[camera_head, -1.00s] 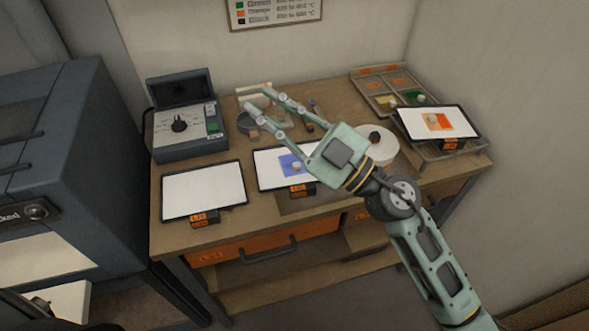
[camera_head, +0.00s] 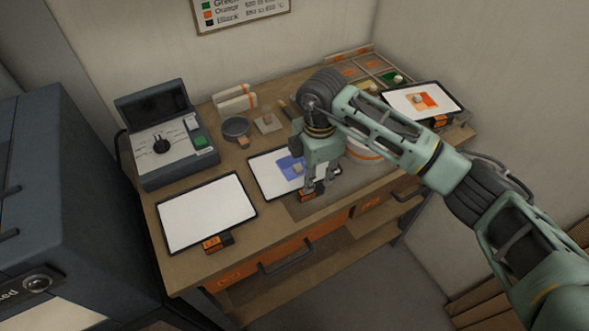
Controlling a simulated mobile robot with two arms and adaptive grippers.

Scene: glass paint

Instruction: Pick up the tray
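The middle tray (camera_head: 265,177) is a white plate with a dark rim and a blue square (camera_head: 288,165) with a small pale piece on it. It lies on the bench, partly hidden by my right gripper. My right gripper (camera_head: 319,187) points down at its front right edge, close to the tray's orange-labelled front tab (camera_head: 307,196). Its fingertips are small and partly hidden, so I cannot tell whether they touch the tab or are closed. A blank white tray (camera_head: 206,211) lies to the left. A tray with an orange square (camera_head: 396,101) sits at the right back. My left gripper is out of view.
A grey control box (camera_head: 165,145) stands at the back left of the wooden bench. A dark round dish (camera_head: 235,127) and a partitioned colour tray (camera_head: 372,70) are at the back. A dark furnace-like cabinet (camera_head: 60,200) stands left. My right arm covers the bench's right part.

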